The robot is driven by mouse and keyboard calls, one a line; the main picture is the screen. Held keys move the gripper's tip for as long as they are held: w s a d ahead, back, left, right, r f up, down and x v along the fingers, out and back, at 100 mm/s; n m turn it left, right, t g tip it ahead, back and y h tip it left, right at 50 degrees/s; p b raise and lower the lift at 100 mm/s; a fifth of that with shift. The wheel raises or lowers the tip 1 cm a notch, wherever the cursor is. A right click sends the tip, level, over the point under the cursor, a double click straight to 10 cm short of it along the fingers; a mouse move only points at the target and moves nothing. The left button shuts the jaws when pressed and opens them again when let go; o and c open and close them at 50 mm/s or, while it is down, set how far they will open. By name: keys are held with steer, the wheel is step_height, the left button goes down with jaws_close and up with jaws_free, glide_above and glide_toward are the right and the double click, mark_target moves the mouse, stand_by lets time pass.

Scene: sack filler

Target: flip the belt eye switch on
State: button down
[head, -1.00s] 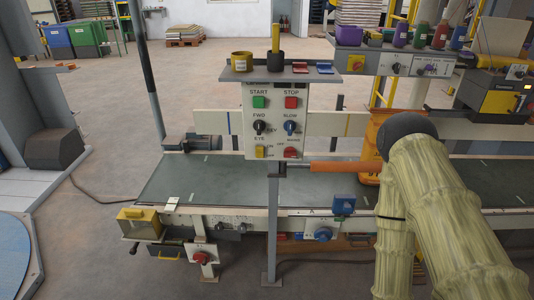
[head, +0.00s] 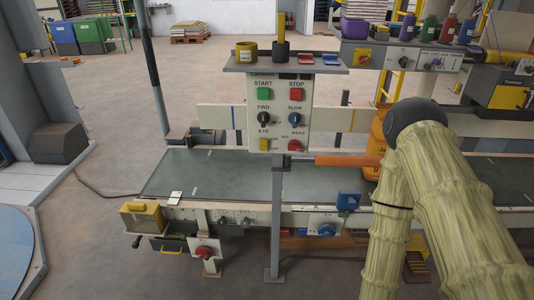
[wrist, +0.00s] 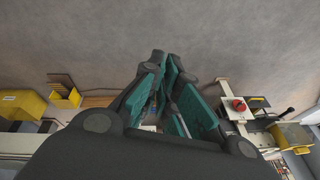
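The belt eye switch (head: 264,145) is a small yellow switch under the EYE label, low on the left of the pale control panel (head: 279,115). I cannot read its position. A red switch (head: 295,146) sits to its right. Black and blue knobs are above, with START and STOP buttons over them. My arm stands at the right of the head view, apart from the panel, and my gripper is hidden there. In the wrist view my gripper (wrist: 167,60) has teal-padded fingers whose tips come together, with nothing seen between them. The eye switch is not visible there.
A shelf (head: 287,69) with cups and small items tops the panel. The conveyor belt (head: 225,174) runs behind the panel's post (head: 277,220). An orange bar (head: 348,160) extends right toward my arm. A red knob (wrist: 239,105) shows in the wrist view.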

mark_target(264, 145)
steer(key=w+a+r+m+t+y+b, duration=0.1)
steer(key=w+a+r+m+t+b, duration=0.15)
steer(key=w+a, duration=0.4)
steer(key=w+a+r+m+t+b, duration=0.1)
steer(key=w+a+r+t, duration=0.25)
steer(key=w, duration=0.55)
steer(key=w+a+r+m+t+y+b, duration=0.1)
steer(key=w+a+r+m+t+b, duration=0.2)
steer(key=w, duration=0.4)
steer(key=w+a+r+m+t+h+b, duration=0.1)
steer(key=w+a+r+m+t, duration=0.3)
steer(key=r, duration=0.8)
steer(key=w+a+r+m+t+h+b, duration=0.1)
steer(key=w+a+r+m+t+b, duration=0.3)
steer(key=r, duration=0.8)
steer(key=shift+w+a+r+m+t, duration=0.2)
steer(key=shift+w+a+m+t, duration=0.25)
steer(key=shift+w+a+t, duration=0.55)
steer(key=shift+s+a+g, duration=0.15)
steer(key=shift+a+g, duration=0.05)
steer(key=shift+g, duration=0.1)
steer(key=x, duration=1.4)
steer(key=shift+d+p, duration=0.1)
steer(key=shift+p, duration=0.2)
steer(key=shift+d, duration=0.1)
